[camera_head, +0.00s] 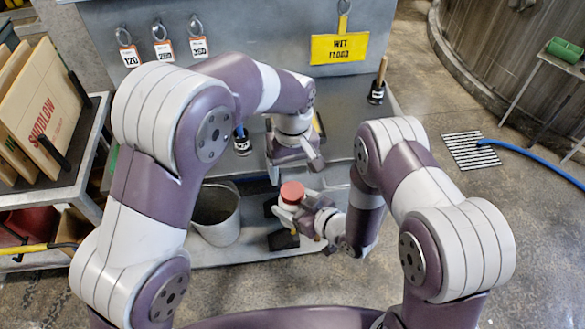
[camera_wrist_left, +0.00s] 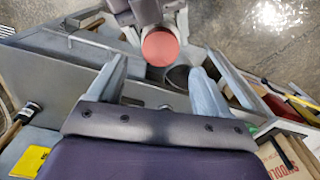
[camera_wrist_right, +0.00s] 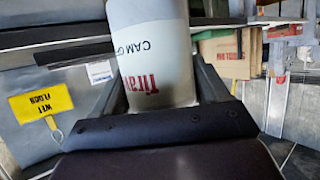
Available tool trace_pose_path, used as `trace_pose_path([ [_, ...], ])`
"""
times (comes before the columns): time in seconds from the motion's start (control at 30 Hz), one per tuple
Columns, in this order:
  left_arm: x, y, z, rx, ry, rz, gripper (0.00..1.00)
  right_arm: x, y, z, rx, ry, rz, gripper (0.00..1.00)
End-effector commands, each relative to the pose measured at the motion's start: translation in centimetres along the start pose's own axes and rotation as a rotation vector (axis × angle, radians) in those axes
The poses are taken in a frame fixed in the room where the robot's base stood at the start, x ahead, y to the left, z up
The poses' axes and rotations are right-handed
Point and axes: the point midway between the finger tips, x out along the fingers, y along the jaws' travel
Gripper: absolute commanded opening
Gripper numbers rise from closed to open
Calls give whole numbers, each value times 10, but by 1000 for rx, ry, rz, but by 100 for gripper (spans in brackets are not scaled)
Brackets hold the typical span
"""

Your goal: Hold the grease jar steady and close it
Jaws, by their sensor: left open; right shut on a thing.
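The grease jar (camera_wrist_right: 152,55) is pale with dark and red lettering, and fills the middle of the right wrist view. My right gripper (camera_head: 294,207) is shut around its body and holds it up in front of the bench. The red lid (camera_head: 292,191) sits on top of the jar; whether it is fully seated I cannot tell. The lid also shows as a red disc in the left wrist view (camera_wrist_left: 161,46). My left gripper (camera_head: 297,171) is open just above the lid, its fingers apart and not visibly touching it.
A grey bucket (camera_head: 216,214) stands left of the jar. The grey bench (camera_head: 345,125) behind carries a yellow wet-floor sign (camera_head: 338,48), hanging tags and a handled tool (camera_head: 378,88). Open floor lies at right.

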Motion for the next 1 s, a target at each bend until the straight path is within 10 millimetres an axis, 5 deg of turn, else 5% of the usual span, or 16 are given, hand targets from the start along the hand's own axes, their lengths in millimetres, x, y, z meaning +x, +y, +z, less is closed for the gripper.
trace_pose_path([
  [0.17, -13, -1, 0, -223, -1, -1, 78, 0, 0, -1, -1, 2, 0, 0],
  [0.5, -10, -1, 0, -235, -2, -2, 78, 0, 0, -1, -1, 2, 0, 0],
  [1.0, 59, -1, 1, -233, -2, -2, 78, 0, 0, -1, -1, 2, 0, 0],
])
